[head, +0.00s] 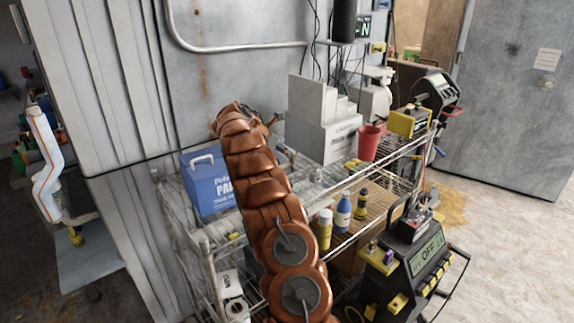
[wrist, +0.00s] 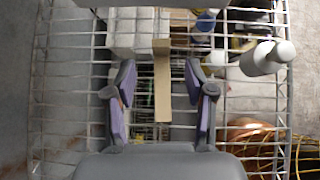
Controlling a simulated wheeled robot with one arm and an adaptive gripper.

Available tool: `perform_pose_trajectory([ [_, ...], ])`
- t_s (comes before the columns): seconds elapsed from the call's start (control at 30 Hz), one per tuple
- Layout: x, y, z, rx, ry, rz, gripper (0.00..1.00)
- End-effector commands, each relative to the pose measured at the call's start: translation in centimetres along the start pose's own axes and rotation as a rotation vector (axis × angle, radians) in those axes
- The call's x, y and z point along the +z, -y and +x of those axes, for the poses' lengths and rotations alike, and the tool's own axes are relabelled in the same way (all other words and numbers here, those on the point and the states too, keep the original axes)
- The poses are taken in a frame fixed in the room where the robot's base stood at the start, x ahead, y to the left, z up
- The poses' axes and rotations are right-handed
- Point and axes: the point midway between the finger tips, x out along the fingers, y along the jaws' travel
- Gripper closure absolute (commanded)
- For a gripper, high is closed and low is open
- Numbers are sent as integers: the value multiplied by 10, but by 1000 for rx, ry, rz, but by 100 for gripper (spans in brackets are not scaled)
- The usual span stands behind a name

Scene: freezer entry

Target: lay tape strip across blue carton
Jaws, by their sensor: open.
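The blue carton (head: 207,183) with a white handle and white lettering stands on the wire shelf at the left, partly covered by my copper arm. In the wrist view, a narrow tan strip (wrist: 162,95), which looks like the tape strip, lies lengthwise between the fingers of my gripper (wrist: 158,72). The gripper is open, with a gap on each side of the strip. I cannot tell how far below the fingertips the strip is. In the head view my arm hides the gripper, and I cannot make out the strip.
The wire rack (head: 343,190) holds white boxes (head: 325,130), a red cup (head: 369,142) and several bottles. A white bottle (wrist: 267,58) is close to the right of the gripper. A metal wall rises behind.

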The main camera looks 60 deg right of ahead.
Motion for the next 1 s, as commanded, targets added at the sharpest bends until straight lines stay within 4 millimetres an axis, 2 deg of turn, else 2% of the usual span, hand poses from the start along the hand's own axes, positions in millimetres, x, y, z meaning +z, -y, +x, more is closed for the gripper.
perform_pose_trajectory([
  [0.6,4,4,54,-4,-2,2,46],
  [1.0,3,4,70,-3,-2,2,46],
])
